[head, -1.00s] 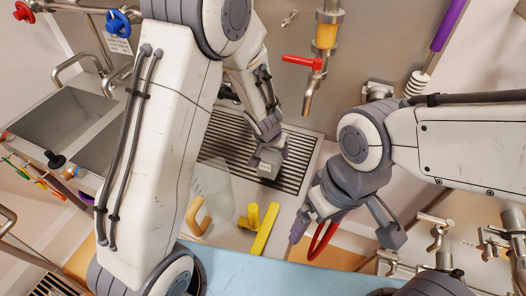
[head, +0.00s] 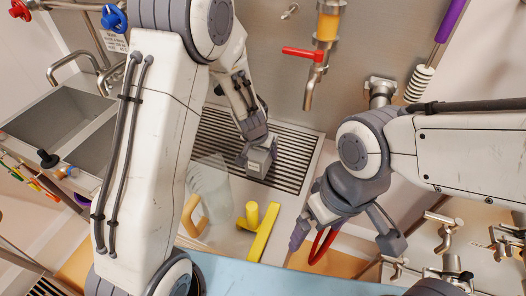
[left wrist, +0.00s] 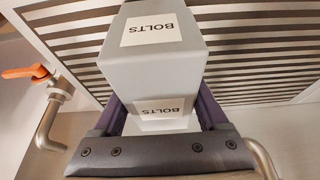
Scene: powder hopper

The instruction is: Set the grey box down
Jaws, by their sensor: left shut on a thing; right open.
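The grey box (head: 259,163) is over the slatted drain grille, held by my left gripper (head: 257,146). In the left wrist view the box (left wrist: 165,55) has white labels reading BOLTS and sits between the two purple fingers of my left gripper (left wrist: 160,115). The grille's slats show behind it. I cannot tell whether the box touches the grille. My right gripper (head: 345,240) is open and empty, its fingers wide apart, at the right of the counter.
The drain grille (head: 217,132) has bare room around the box. A clear jug with a tan handle (head: 195,215) and a yellow tool (head: 262,232) stand in front. A tap with a red lever (head: 300,53) hangs above. Sinks (head: 65,120) lie left.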

